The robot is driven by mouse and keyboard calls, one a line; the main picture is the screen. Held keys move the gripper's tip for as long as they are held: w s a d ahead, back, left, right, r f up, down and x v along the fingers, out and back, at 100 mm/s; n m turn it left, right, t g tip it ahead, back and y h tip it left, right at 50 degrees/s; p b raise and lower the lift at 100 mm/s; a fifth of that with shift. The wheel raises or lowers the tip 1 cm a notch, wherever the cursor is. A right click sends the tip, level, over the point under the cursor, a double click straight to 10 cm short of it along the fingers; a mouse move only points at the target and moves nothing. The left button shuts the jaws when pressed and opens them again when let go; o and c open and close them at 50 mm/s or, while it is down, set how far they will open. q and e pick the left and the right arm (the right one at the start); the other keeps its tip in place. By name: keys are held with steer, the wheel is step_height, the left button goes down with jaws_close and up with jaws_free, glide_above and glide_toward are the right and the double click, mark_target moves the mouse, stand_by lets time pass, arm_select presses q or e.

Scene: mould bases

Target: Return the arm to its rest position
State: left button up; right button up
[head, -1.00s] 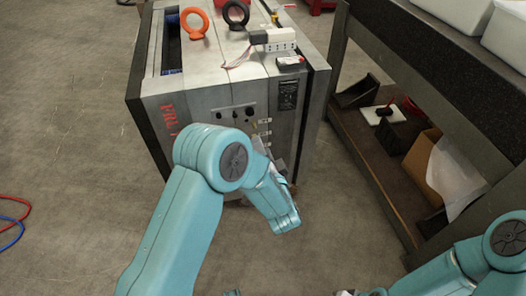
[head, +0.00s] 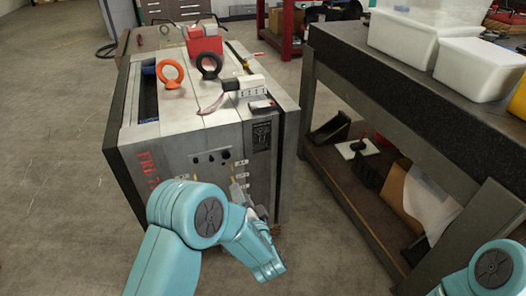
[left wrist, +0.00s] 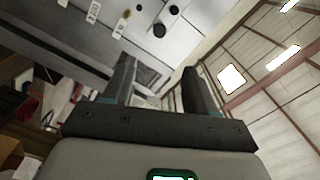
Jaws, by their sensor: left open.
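My left arm (head: 195,225) is teal and comes in from the bottom of the head view. It bends at a round joint in front of the grey mould base (head: 205,148). The mould base's front, with round holes and light tabs, lies beyond the fingers. Only a joint of my right arm (head: 492,268) shows at the lower right. The right gripper is out of sight.
On the mould base are an orange ring (head: 170,74), a black ring (head: 209,66), a red box (head: 203,40) and a white connector block (head: 243,84). A dark bench (head: 420,85) with white bins (head: 478,68) stands at right. The floor (head: 55,190) at left is clear.

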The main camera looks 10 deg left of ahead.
arm_select(q)
steer(key=s+a+f+g, duration=0.2)
steer(key=a+f, duration=0.3)
steer(key=a, duration=0.3)
steer(key=s+d+f+n+g+h, duration=0.25)
steer(key=s+d+f+h, duration=0.2)
steer(key=s+f, duration=0.3)
steer(key=s+d+f+n+g+h, duration=0.1)
steer(key=s+d+f+g+h, duration=0.25)
steer(key=s+f+h, duration=0.35)
steer(key=s+d+f+n+g+h, duration=0.1)
steer(key=s+d+n+g, duration=0.15)
steer(key=s, duration=0.35)
steer(key=s+d+f+n+g+h, duration=0.1)
steer(key=s+d+f+n+g, duration=0.1)
steer(key=s+d+g, duration=0.35)
step_height(320, 180, up, 18)
steer(key=s+a+t+p, duration=0.1)
steer(key=a+p, duration=0.1)
steer(key=p, duration=1.6)
steer(key=shift+r, duration=0.2)
steer(key=shift+s+f, duration=0.1)
